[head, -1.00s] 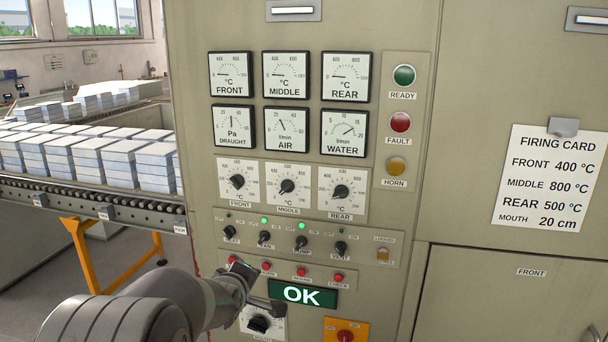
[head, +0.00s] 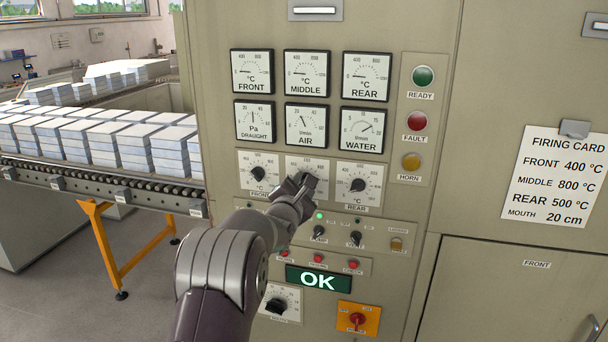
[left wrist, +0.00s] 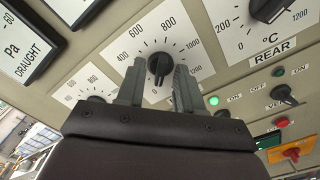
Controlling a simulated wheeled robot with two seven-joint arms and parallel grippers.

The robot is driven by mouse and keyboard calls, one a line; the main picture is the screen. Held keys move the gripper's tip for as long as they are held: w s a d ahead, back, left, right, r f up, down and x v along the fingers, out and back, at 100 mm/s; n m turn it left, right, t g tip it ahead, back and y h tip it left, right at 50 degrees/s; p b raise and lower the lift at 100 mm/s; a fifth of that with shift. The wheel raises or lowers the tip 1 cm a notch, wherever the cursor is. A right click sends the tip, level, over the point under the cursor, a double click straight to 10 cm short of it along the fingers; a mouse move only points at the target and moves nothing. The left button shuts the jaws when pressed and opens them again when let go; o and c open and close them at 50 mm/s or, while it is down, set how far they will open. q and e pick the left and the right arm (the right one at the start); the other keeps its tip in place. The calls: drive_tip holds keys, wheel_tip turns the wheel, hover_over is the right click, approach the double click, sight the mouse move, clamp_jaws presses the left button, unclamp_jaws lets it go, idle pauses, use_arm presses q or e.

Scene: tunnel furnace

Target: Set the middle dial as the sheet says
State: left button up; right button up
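The middle dial (head: 321,167) is the centre one of three temperature dials; in the head view my left gripper hides its knob. In the left wrist view its black knob (left wrist: 160,66) shows on a white scale marked up to 1200. My left gripper (head: 305,182) is in front of this dial. Its two fingers (left wrist: 160,82) are apart, with the knob seen between their tips; I cannot tell whether they touch it. The knob's exact setting is unclear. The firing card (head: 558,176) reads front 400, middle 800, rear 500 °C, mouth 20 cm. My right gripper is not in view.
The front dial (head: 258,174) and rear dial (head: 358,186) flank the middle one. Gauges, including the middle gauge (head: 306,75), are above. Switches, red buttons, a green OK display (head: 319,279) and an orange switch plate (head: 357,319) are below. A roller conveyor (head: 100,188) with stacked blocks stands left.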

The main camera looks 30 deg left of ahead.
use_arm(q)
drive_tip(key=shift+w, duration=0.65)
clamp_jaws()
